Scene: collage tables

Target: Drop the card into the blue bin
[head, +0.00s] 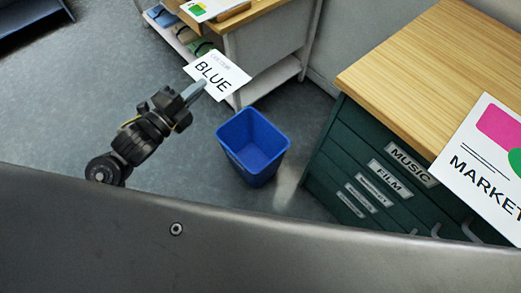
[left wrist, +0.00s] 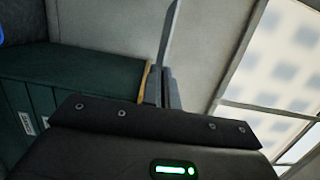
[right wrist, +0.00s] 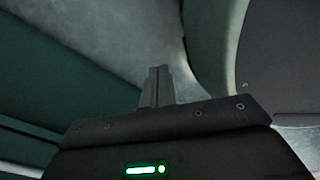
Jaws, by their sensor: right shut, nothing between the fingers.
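A white card (head: 219,74) with the word BLUE is held up in the head view. My left gripper (head: 197,89) is shut on the card's lower left edge. In the left wrist view the card shows edge-on as a thin grey strip (left wrist: 169,35) between the fingers (left wrist: 164,85). The blue bin (head: 251,150) stands upright on the floor, below and to the right of the card in the head view. Its visible inside looks empty. My right gripper (right wrist: 157,85) shows only in the right wrist view, with its fingers together and nothing between them.
A dark green drawer cabinet (head: 345,150) with a wooden top stands right of the bin; a MARKET card (head: 485,160) is at its right. A shelved table (head: 262,40) stands behind the bin. Grey floor (head: 90,90) is open to the left.

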